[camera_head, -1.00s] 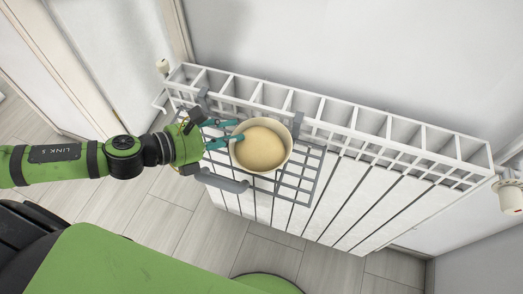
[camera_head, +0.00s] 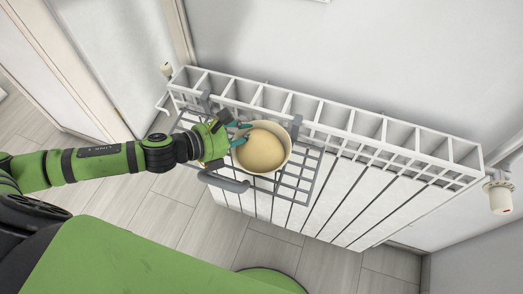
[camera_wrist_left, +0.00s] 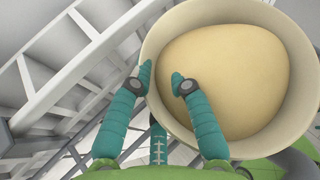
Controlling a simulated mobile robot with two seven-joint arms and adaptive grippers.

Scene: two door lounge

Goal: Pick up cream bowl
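The cream bowl (camera_head: 262,152) stands upright on a grey wire rack hung on the radiator. Its pale rim and tan inside fill much of the left wrist view (camera_wrist_left: 225,80). My left gripper (camera_head: 240,134) is at the bowl's left rim. Its teal fingers are apart in the left wrist view (camera_wrist_left: 161,77), one tip by the outer edge of the rim and one over the inside. Whether they touch the bowl I cannot tell. My right gripper is not in view.
The grey wire rack (camera_head: 300,184) has bars around the bowl and a rounded front rail. The white radiator (camera_head: 370,205) runs along the wall behind and to the right, with open slots on top. A valve (camera_head: 499,196) sticks out at the far right.

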